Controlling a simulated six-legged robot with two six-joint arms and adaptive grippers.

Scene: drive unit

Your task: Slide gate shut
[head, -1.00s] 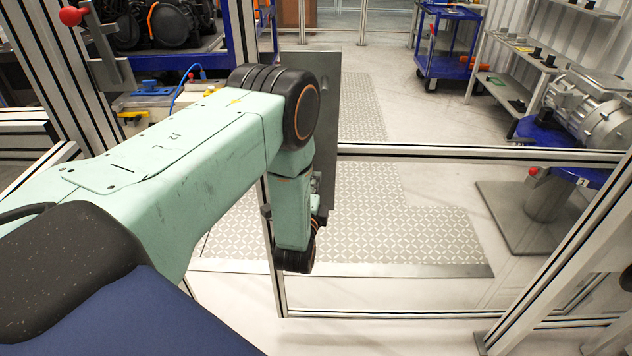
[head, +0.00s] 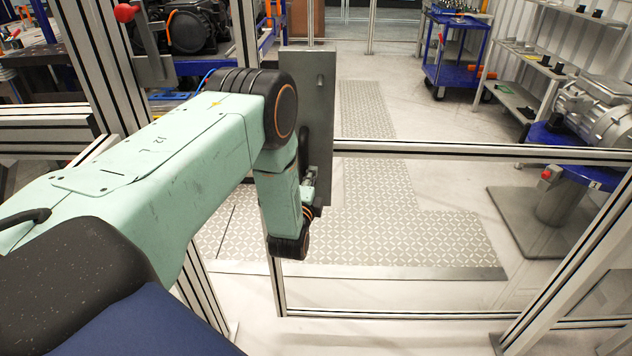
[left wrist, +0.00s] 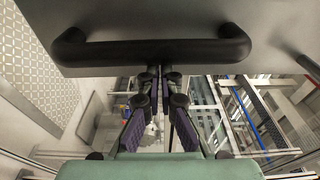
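The gate (head: 450,151) is a clear panel in an aluminium frame, right of my left arm in the head view. A grey plate (head: 320,110) stands at its left edge, partly behind my arm. In the left wrist view a black bar handle (left wrist: 205,50) is fixed to the grey plate (left wrist: 275,25). My left gripper (left wrist: 161,73) has its fingers drawn together, with the tips at the middle of the handle's lower edge. The bar lies across the fingertips, not clearly between them; contact is hard to tell. My right gripper is out of view.
A striped aluminium post (head: 100,65) with a red knob stands left, and a slanted post (head: 565,280) right. Behind the gate are patterned floor plates (head: 420,235), a blue cart (head: 450,50) and a motor on a blue stand (head: 590,110). The floor there is mostly clear.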

